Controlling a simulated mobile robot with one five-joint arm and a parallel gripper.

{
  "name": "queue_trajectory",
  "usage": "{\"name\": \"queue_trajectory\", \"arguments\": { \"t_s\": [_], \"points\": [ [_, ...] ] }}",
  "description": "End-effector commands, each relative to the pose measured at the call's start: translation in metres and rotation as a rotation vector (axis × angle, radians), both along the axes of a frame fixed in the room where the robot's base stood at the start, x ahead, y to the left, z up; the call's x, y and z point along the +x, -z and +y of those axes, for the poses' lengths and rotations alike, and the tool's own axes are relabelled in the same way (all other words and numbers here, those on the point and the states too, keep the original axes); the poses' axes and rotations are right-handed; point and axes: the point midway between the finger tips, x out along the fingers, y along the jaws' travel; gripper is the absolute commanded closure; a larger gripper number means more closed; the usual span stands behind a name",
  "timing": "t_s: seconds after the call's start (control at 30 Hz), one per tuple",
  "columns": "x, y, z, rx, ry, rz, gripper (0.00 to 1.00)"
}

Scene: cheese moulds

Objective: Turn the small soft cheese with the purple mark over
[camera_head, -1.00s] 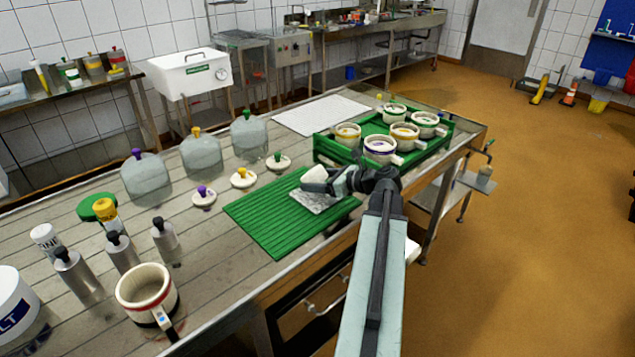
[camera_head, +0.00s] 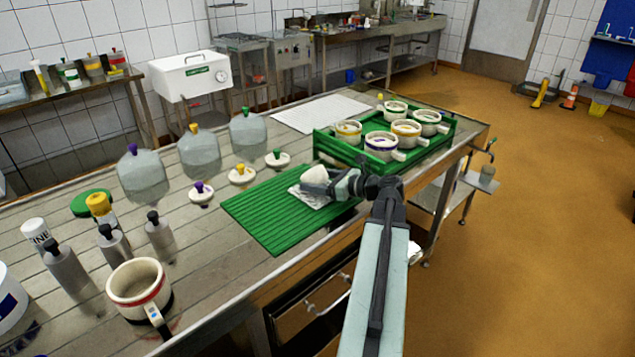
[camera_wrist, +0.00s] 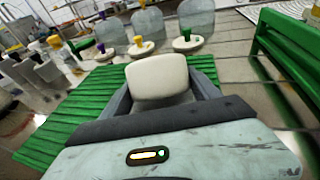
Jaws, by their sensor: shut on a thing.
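A small white cheese (camera_head: 316,178) is held in my gripper (camera_head: 328,183), just above or at a pale cloth (camera_head: 309,197) on the green ribbed mat (camera_head: 262,218). In the wrist view the cheese (camera_wrist: 158,78) stands between the two jaws (camera_wrist: 160,97), its pale face toward the camera. No purple mark shows on the visible side of the cheese. A mould with a purple band (camera_head: 381,147) stands in the green crate (camera_head: 352,161) behind my gripper. I cannot tell whether the cheese touches the cloth.
Several moulds with coloured bands fill the crate, close behind my arm. Lids with purple (camera_head: 201,194), yellow (camera_head: 242,174) and green (camera_head: 277,160) knobs lie left of the mat. Bottles and a red-banded jug (camera_head: 139,290) stand at the front left. The mat's left part is clear.

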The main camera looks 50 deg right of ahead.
Motion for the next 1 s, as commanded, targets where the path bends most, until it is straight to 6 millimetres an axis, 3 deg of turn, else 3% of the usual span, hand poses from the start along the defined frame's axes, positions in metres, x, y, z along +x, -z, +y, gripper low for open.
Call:
{"name": "queue_trajectory", "arguments": {
  "t_s": [0.27,0.3,0.37,1.0],
  "points": [
    [-0.0003,-0.0003,-0.0004,0.0,0.001,0.0,0.55],
    [-0.0003,-0.0003,-0.0005,0.0,0.001,0.0,0.18],
    [-0.0004,-0.0002,-0.0005,0.0,0.001,0.0,0.04],
    [-0.0024,0.0001,-0.0015,0.0,0.002,0.001,0.04]
  ]
}}
